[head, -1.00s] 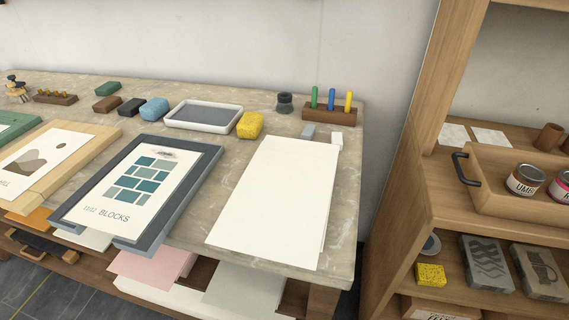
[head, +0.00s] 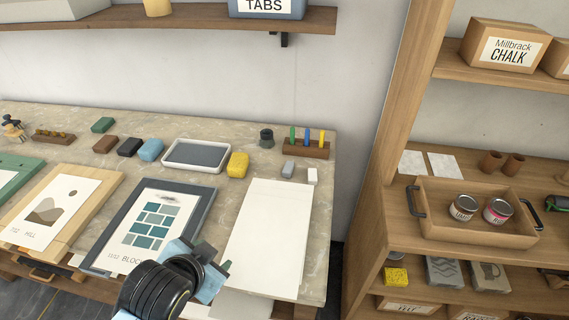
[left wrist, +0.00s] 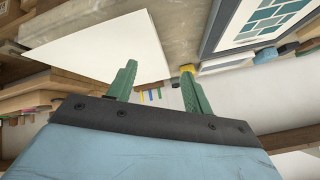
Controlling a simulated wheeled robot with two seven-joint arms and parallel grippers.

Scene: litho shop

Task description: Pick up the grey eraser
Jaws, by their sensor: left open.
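The grey eraser (head: 288,168) is a small grey block on the bench. It lies just beyond the far edge of the white paper stack (head: 268,235), in front of the brown crayon holder (head: 310,150). A small white block (head: 312,177) sits to its right. My left gripper (head: 215,262) is low in the head view, over the near side of the bench between the framed print and the paper, well short of the eraser. The left wrist view shows its two green fingers (left wrist: 158,82) apart and empty. I cannot make out the eraser there. My right gripper is not in view.
A yellow sponge (head: 238,165) and a white-rimmed tray (head: 168,161) lie left of the eraser. A dark jar (head: 266,138) stands behind it. The framed BLOCKS print (head: 112,240) is left of the paper. A wooden shelf unit (head: 375,150) stands to the right.

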